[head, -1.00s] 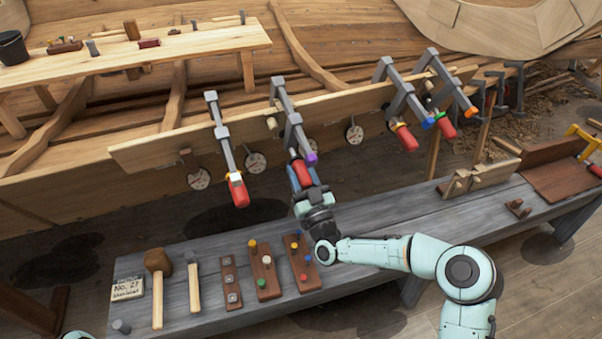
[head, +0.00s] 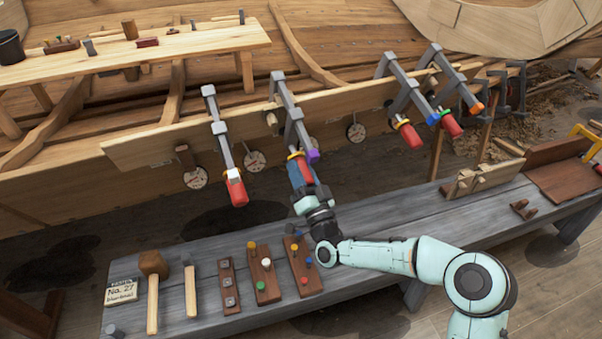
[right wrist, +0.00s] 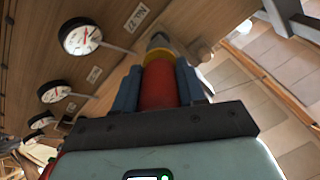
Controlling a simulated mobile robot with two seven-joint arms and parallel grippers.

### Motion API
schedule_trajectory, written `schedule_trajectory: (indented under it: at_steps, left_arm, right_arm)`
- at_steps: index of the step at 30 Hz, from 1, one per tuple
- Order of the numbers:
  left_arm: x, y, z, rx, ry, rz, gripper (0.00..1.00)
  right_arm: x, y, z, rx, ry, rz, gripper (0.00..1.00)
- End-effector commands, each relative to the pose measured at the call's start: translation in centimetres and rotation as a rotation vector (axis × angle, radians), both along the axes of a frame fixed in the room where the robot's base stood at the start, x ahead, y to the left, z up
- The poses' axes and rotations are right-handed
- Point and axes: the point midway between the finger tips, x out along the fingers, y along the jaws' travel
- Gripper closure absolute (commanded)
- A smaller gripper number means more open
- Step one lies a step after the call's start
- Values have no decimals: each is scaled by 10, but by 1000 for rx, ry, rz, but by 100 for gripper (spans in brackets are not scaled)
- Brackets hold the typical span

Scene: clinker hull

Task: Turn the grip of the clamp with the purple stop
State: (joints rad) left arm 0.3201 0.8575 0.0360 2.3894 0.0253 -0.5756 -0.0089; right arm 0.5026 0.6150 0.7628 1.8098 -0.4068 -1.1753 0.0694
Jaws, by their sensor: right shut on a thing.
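The clamp with the purple stop (head: 312,156) hangs on the plank in the middle of the head view, its grey bar (head: 289,110) reaching up over the plank's top edge. Its red grip (head: 306,172) points down towards the bench, with a yellow collar above it. My right gripper (head: 300,174) is shut on this grip from below. In the right wrist view the red grip (right wrist: 159,86) sits between the two blue fingers, the yellow collar (right wrist: 158,58) just beyond them. The purple stop does not show there. My left gripper is not in view.
A red-gripped clamp with a white stop (head: 235,175) hangs to the left. Two more clamps, with blue (head: 433,119) and orange (head: 476,107) stops, hang to the right. Round dials (head: 255,161) hang below the plank. The grey bench (head: 390,235) holds mallets and peg blocks.

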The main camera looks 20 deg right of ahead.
Motion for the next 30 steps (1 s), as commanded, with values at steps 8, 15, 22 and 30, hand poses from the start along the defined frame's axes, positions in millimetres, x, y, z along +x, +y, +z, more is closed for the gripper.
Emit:
schedule_trajectory:
  at_steps: [8,15,22,30]
  left_arm:
    - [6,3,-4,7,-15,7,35]
    - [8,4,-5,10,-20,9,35]
    - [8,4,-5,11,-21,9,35]
    - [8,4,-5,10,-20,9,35]
  right_arm:
    - [0,0,-1,114,17,46,90]
    - [0,0,0,149,22,60,90]
    - [0,0,0,151,22,61,90]
    - [0,0,0,150,22,60,35]
